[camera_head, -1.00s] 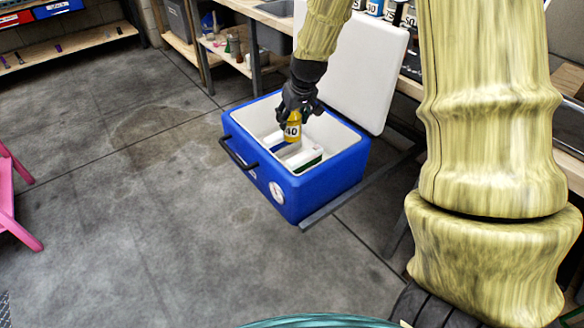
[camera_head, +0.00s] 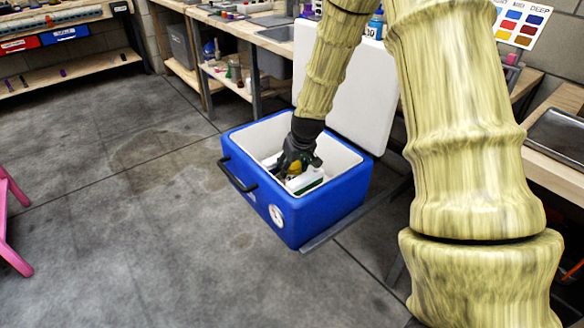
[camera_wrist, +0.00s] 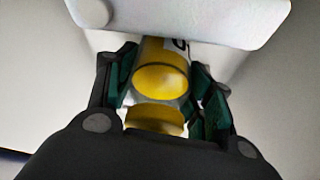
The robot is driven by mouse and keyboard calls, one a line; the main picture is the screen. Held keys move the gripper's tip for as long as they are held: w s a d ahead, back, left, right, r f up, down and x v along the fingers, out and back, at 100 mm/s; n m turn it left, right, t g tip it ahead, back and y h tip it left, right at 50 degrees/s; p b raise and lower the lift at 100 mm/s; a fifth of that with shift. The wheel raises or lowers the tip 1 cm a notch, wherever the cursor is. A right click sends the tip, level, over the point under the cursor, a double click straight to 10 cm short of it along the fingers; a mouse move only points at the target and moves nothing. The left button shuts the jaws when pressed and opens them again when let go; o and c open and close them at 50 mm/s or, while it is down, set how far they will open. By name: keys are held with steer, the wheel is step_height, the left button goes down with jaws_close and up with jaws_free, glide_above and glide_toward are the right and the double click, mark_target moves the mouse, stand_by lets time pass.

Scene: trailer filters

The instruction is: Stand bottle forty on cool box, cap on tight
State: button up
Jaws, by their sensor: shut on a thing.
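The blue cool box (camera_head: 315,218) stands open on the floor, its white lid (camera_head: 345,95) tilted up at the back. My gripper (camera_head: 297,166) reaches down inside it, shut on bottle forty (camera_head: 293,170), of which only a little yellow shows in the head view. In the wrist view the yellow bottle (camera_wrist: 161,79) sits between the green-padded fingers of my gripper (camera_wrist: 163,95), with part of a pale label at its far end. Its number is mostly hidden. I cannot tell whether the cap is tight or whether the bottle touches anything below.
A white-and-green block (camera_head: 309,184) lies inside the box beside my gripper. The box's black handle (camera_head: 238,171) sticks out at left. Benches line the back, with a blue bottle (camera_head: 375,24) behind the lid. A pink stand (camera_head: 10,225) is at far left. The floor left of the box is clear.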

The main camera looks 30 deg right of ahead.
steer(key=shift+r, duration=0.2)
steer(key=shift+f, duration=0.15)
steer(key=o, duration=1.3)
steer(key=shift+o, duration=0.2)
steer(key=p+v, duration=0.3)
steer(key=v, duration=0.9)
steer(key=shift+a, duration=0.1)
